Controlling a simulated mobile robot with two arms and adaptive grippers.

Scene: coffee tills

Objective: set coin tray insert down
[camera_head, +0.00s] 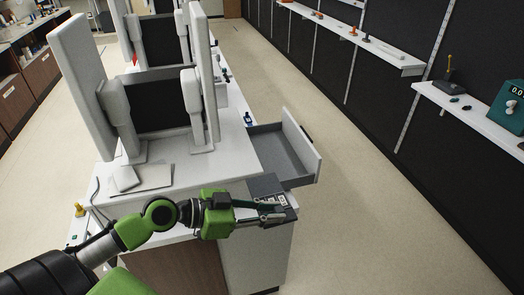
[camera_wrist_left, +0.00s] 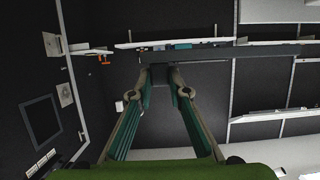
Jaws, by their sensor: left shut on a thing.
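The coin tray insert (camera_head: 264,185) is a dark grey, flat tray near the front right end of the white counter (camera_head: 230,150) in the head view. My left gripper (camera_head: 272,209) reaches it from the left and is shut on its near part. The fingers cover some of the insert, and small pale items or slots show beside them. In the left wrist view, the fingertips (camera_wrist_left: 160,82) close on a dark block. Whether the insert touches the counter is not clear. My right gripper is not in view.
An open, empty grey drawer (camera_head: 278,153) sticks out from the counter's right side, just beyond the insert. White till screens (camera_head: 82,85) and a flat white pad (camera_head: 152,177) stand on the counter. The floor to the right is clear. Shelves (camera_head: 470,107) line the dark wall.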

